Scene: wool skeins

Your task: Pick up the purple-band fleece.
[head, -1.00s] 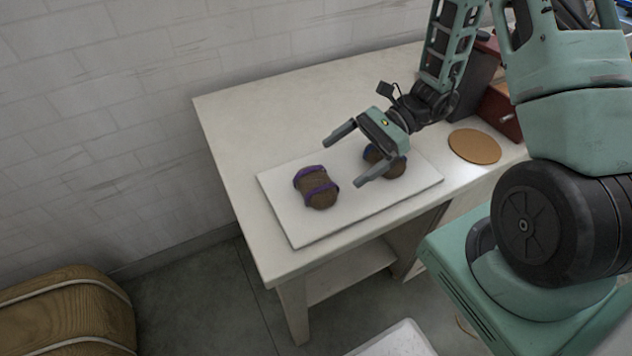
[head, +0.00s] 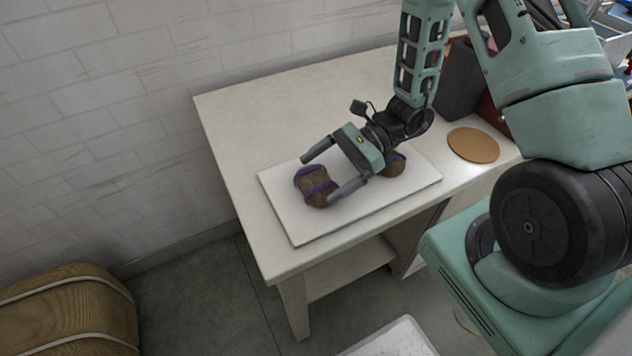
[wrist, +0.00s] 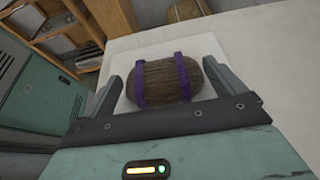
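The purple-band fleece (head: 311,184) is a brown bundle with two purple bands, lying on a white board (head: 288,232) on the table. It also shows in the wrist view (wrist: 165,82), between the two fingers. My gripper (head: 324,176) is open, one fingertip at the fleece's far side and one at its near side. In the wrist view my gripper (wrist: 168,88) spans the fleece with a finger at each end; contact cannot be told. A second brown bundle (head: 396,165) with a blue band sits on the board, partly hidden by my gripper.
A round tan disc (head: 473,145) lies on the table (head: 240,115) right of the board. A dark grey box (head: 462,80) stands at the back right. The table's left part is clear. A brick wall (head: 100,110) runs behind it.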

